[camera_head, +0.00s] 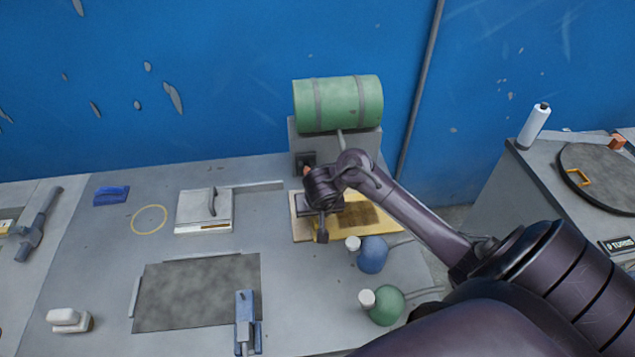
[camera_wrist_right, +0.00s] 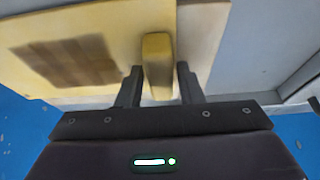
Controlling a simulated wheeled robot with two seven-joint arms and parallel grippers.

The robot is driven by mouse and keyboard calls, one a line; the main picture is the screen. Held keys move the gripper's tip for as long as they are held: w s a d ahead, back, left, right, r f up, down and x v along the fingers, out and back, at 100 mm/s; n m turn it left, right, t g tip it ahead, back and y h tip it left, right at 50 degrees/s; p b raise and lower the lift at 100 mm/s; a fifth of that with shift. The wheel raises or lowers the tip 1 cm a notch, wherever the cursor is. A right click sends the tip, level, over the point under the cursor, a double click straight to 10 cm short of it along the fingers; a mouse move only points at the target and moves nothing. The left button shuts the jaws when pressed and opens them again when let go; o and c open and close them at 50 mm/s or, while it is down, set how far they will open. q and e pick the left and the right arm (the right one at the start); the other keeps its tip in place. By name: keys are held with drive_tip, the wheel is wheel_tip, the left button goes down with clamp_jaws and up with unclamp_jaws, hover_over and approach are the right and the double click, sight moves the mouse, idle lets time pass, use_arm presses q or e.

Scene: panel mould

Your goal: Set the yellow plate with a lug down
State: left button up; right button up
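The yellow plate (camera_head: 375,217) with a dark brown patch is at the right part of the bench, over a pale board (camera_head: 299,225). In the right wrist view the plate (camera_wrist_right: 110,25) fills the upper left, and its raised lug (camera_wrist_right: 157,62) stands between my fingers. In the head view the right gripper (camera_head: 322,225) covers the plate's left part. Whether the plate rests fully on the board is hard to tell. My left gripper is not in view.
A white handled box (camera_head: 204,211), a dark grey mat (camera_head: 197,292) and a blue clamp (camera_head: 245,318) lie leftward.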

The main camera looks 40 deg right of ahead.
drive_tip(key=shift+o, duration=0.9)
drive_tip(key=shift+r, duration=0.2)
drive_tip(key=p+v, duration=0.9)
drive_tip(key=v, duration=0.3)
drive_tip(key=shift+f, duration=0.15)
